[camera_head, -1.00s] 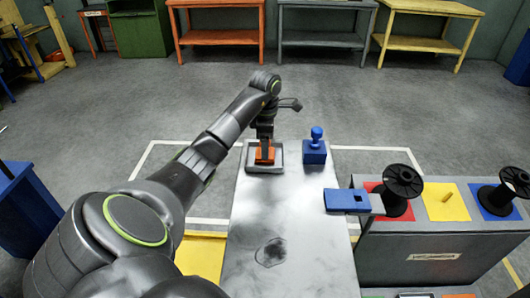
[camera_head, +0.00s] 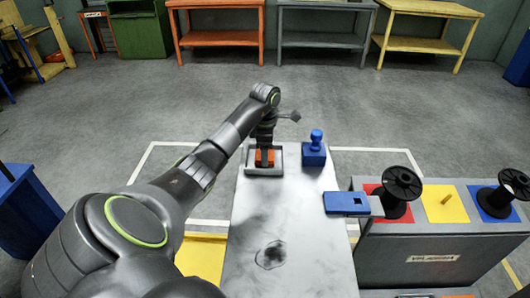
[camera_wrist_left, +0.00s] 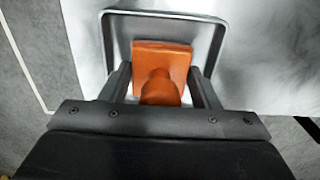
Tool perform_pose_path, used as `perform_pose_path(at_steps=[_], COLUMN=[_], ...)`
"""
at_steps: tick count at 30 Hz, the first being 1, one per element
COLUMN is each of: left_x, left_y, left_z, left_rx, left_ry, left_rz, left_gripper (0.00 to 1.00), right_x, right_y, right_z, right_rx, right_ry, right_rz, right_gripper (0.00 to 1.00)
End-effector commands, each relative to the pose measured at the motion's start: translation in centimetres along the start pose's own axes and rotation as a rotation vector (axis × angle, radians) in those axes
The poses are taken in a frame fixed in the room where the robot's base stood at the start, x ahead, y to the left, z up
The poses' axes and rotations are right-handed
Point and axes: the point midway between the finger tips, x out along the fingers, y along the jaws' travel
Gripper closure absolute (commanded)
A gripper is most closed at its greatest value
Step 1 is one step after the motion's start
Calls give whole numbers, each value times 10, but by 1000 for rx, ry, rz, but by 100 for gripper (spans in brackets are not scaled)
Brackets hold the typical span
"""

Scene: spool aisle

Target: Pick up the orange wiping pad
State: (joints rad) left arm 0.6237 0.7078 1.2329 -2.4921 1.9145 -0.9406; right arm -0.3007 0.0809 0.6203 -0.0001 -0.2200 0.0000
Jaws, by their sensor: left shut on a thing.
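The orange wiping pad (camera_head: 258,157) sits in a shallow grey tray (camera_head: 249,171) at the far end of the pale worktable. In the left wrist view the pad (camera_wrist_left: 163,54) shows a square orange base with a rounded knob on the near side. My left gripper (camera_head: 265,151) is over the tray, shut on the pad, with one finger on each side of the knob in the wrist view (camera_wrist_left: 162,84). The pad still appears to be inside the tray (camera_wrist_left: 205,24); I cannot tell whether it touches the tray floor. My right gripper is not in view.
A blue block with a knob (camera_head: 314,154) stands right of the tray. A dark smudge (camera_head: 271,255) marks the worktable (camera_head: 310,235). Floor beyond the table is clear.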

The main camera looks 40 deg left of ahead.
Motion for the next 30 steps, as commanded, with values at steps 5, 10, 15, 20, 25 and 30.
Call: perform_pose_path(at_steps=[5, 10, 15, 20, 25, 30], left_x=[-24, -65, -84, -94, -99, -98], left_y=[1, 0, 0, 0, 0, 0], left_z=[0, 0, 0, 0, 0, 0], left_rx=[1, -1, 0, 0, 0, 0], left_ry=[-1, 0, 0, -1, -1, -1], left_rz=[7, 2, 1, 1, 1, 1], left_gripper=[67, 67, 67, 67, 67, 67], right_x=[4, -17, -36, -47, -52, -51], right_y=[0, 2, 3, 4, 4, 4], right_z=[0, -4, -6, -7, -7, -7], right_rx=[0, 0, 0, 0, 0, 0], right_ry=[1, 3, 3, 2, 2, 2], right_rz=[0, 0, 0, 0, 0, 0], right_gripper=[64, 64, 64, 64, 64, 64])
